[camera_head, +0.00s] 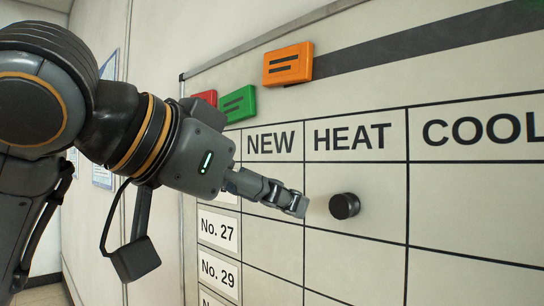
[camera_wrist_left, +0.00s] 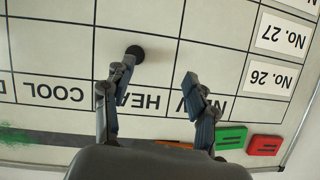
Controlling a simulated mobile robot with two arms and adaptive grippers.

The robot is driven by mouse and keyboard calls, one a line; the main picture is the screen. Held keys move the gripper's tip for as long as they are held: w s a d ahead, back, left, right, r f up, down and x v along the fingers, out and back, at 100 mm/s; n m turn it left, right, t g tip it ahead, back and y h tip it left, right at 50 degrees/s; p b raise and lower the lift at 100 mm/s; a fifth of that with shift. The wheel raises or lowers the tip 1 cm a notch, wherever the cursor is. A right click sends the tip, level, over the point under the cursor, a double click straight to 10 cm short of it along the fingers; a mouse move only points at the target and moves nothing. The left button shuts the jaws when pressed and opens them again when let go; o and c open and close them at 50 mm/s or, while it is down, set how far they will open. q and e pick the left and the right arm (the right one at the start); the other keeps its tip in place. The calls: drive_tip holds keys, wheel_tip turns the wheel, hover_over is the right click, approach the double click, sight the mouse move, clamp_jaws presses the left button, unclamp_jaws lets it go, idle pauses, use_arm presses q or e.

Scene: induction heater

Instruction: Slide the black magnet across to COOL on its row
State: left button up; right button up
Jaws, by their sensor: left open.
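The round black magnet (camera_head: 344,206) sits on the whiteboard under HEAT, in the first row below the headings. It also shows in the upside-down left wrist view (camera_wrist_left: 135,53), where that row is labelled No. 26. My left gripper (camera_head: 297,204) is at the board just left of the magnet, in the NEW column, and looks apart from it in the head view. In the left wrist view the gripper (camera_wrist_left: 156,76) has its fingers spread with nothing between them; one fingertip is close to the magnet, and contact cannot be told. My right gripper is not in view.
The COOL cell (camera_head: 475,210) of that row is bare. Orange (camera_head: 288,65), green (camera_head: 238,103) and red (camera_head: 206,97) blocks sit on the board above the headings. Row labels No. 27 (camera_head: 219,229) and No. 29 (camera_head: 219,273) are below.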

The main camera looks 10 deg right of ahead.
use_arm(q)
drive_tip(key=m, duration=0.1)
approach(339, 203)
drive_tip(key=s+d+v, duration=0.1)
drive_tip(key=v, duration=0.4)
drive_tip(key=p+x, duration=0.1)
drive_tip(key=x, duration=0.3)
drive_tip(key=p+x, duration=0.2)
drive_tip(key=x, duration=0.2)
drive_tip(key=w+p+x, duration=0.1)
drive_tip(key=x, duration=0.3)
drive_tip(key=shift+w+a+p, duration=0.15)
drive_tip(key=shift+p, duration=0.15)
drive_tip(key=shift+w+d+f, duration=0.4)
drive_tip(key=shift+w+d, duration=0.05)
drive_tip(key=shift+c, duration=0.4)
